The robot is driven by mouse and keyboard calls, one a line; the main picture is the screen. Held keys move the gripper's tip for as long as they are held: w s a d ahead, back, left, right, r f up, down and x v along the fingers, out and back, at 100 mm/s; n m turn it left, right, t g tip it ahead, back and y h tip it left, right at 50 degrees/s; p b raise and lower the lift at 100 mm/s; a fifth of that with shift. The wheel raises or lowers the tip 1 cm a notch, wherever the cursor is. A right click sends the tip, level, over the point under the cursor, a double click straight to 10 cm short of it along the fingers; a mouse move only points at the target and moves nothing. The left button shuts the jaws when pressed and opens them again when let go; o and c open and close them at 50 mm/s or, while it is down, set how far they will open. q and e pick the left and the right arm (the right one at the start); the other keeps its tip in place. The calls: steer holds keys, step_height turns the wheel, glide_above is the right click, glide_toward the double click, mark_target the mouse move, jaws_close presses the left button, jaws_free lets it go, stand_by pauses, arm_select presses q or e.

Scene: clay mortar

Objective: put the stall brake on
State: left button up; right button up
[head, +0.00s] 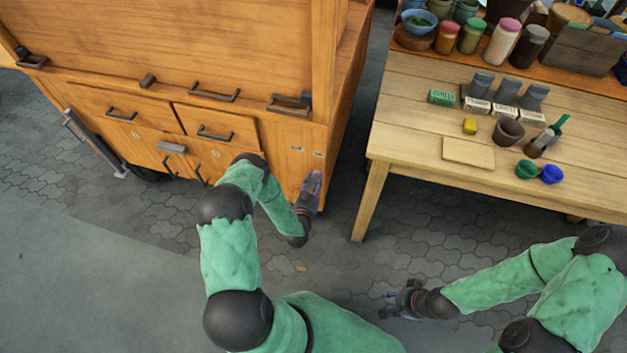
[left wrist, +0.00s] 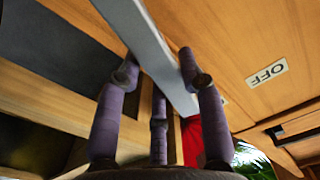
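The wooden stall (head: 250,50) stands at the left of the head view. In the left wrist view, a flat pale grey bar (left wrist: 150,45), seemingly the brake lever, runs along its wood panel. An "OFF" label (left wrist: 266,73) reads upside down to its right. My left gripper (head: 314,182) is at the stall's lower right corner, and hides the lever in the head view. My right gripper (head: 392,302) hangs empty over the paving, fingers apart.
A wooden table (head: 400,130) with jars, pots and small boxes stands to the right, a gap of paving between it and the stall. Another grey bar (head: 95,145) sticks out at the stall's left. Open paving (head: 150,215) lies in front.

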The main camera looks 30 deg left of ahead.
arm_select(q)
steer(key=shift+o, duration=1.1)
steer(key=shift+d, duration=0.1)
steer(key=shift+s, duration=0.1)
steer(key=v, duration=1.1)
steer(key=shift+s, duration=0.4)
steer(key=shift+w+d+f, duration=0.1)
